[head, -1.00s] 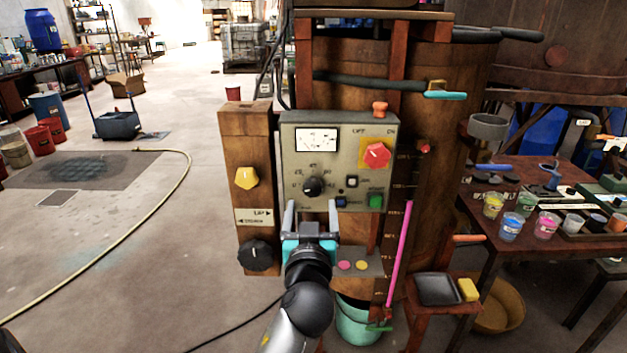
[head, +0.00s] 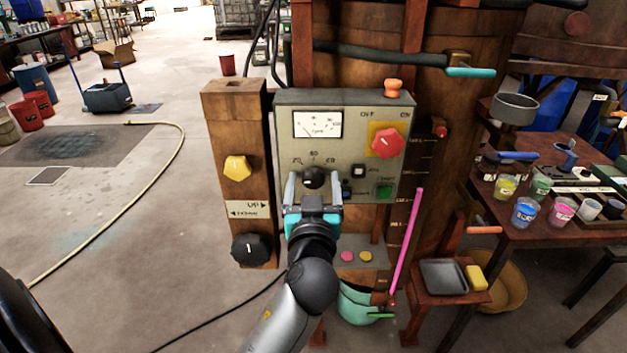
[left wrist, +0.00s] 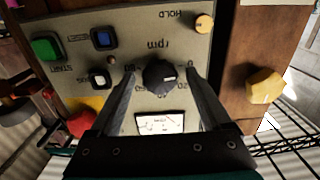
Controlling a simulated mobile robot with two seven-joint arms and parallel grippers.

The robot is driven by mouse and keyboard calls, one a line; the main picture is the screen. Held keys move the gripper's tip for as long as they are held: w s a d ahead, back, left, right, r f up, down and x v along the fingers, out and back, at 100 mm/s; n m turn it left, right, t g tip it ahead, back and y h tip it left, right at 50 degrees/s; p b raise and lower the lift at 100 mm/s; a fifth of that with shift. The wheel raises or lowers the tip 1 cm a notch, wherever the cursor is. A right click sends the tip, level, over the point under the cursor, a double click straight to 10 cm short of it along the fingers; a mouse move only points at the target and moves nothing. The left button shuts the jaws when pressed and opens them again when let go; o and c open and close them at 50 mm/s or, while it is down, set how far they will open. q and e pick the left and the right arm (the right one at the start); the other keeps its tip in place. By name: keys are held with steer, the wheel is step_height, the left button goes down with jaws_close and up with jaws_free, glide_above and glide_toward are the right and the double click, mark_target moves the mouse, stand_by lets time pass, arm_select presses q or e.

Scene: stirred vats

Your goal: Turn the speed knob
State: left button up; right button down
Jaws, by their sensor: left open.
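The speed knob (head: 314,178) is a round black knob with a pale pointer mark, on a dial of numbers on the grey control panel (head: 350,112). In the left wrist view the knob (left wrist: 160,75) sits between the two fingers, under the "rpm" lettering. My left gripper (head: 313,186) is open in front of the panel, its fingers on either side of the knob with gaps between. Whether the fingertips touch the panel is unclear. The gripper (left wrist: 185,82) also shows in the wrist view. My right gripper is not in view.
A red switch (head: 388,143), a green button (head: 384,192) and a meter (head: 318,124) share the panel. A wooden post with a yellow knob (head: 237,167) and a black knob (head: 251,249) stands to the left. Open floor lies further left.

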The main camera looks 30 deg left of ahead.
arm_select(q)
jaws_close()
stand_by(0.5)
steer(key=shift+m, duration=0.3)
steer(key=m+p, duration=0.2)
steer(key=m, duration=0.2)
steer(key=shift+r+m, duration=0.1)
steer(key=shift+m, duration=0.2)
steer(key=m+p, duration=0.1)
steer(key=m, duration=0.3)
steer(key=shift+m+p, duration=0.3)
steer(key=shift+m, duration=0.1)
jaws_free()
